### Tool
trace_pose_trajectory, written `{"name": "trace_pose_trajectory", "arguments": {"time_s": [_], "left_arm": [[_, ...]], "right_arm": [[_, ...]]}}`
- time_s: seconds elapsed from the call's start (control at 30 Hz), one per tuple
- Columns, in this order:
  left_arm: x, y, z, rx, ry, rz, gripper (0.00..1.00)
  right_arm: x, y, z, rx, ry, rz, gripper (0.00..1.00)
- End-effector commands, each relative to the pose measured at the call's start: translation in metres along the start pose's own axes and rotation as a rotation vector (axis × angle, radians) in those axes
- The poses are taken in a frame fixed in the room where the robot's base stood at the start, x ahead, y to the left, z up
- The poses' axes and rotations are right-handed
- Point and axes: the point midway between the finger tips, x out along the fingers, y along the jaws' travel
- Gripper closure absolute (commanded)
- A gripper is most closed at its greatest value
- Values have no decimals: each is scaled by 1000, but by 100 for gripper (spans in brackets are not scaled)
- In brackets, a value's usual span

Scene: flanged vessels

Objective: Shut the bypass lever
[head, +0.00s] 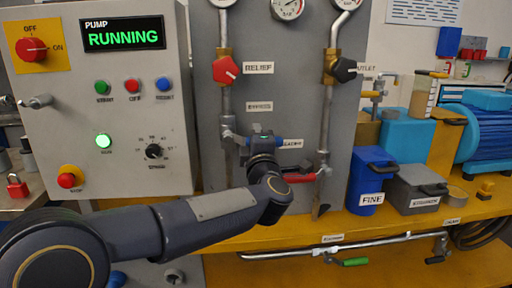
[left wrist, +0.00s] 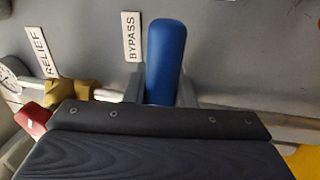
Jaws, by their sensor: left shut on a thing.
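The bypass lever has a blue handle (head: 280,142), which shows just right of my left gripper (head: 262,142) in the head view. It sits below the BYPASS label (head: 259,106). In the left wrist view the blue handle (left wrist: 166,55) stands out between the two grey fingers of my left gripper (left wrist: 161,90), which is shut on it. The dark gripper body hides the lever's base and pivot in both views. In the head view the handle seems to point sideways to the right. My right gripper is not in view.
The red relief knob (head: 226,70) and black outlet knob (head: 343,69) are above. A red-handled lever (head: 305,177) lies just below right of my gripper. The pump panel (head: 110,130) reads RUNNING at left. A blue FINE container (head: 371,180) stands right on the yellow bench.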

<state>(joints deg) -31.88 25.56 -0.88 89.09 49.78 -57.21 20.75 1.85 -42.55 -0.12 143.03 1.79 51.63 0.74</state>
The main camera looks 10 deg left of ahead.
Motion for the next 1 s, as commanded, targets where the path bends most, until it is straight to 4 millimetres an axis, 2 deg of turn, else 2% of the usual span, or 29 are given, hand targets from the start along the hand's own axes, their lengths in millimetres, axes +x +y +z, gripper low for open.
{"name": "trace_pose_trajectory", "arguments": {"time_s": [0.23,0.7,0.73,0.87,1.0], "left_arm": [[1,4,-1,-63,14,0,100],[1,6,-1,-76,17,1,100],[1,6,-1,-76,17,1,74],[1,6,-1,-74,17,1,57],[1,5,-1,-73,16,1,55]], "right_arm": [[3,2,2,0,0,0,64],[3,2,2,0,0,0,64],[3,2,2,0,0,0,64],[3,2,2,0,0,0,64],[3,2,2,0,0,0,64]]}}
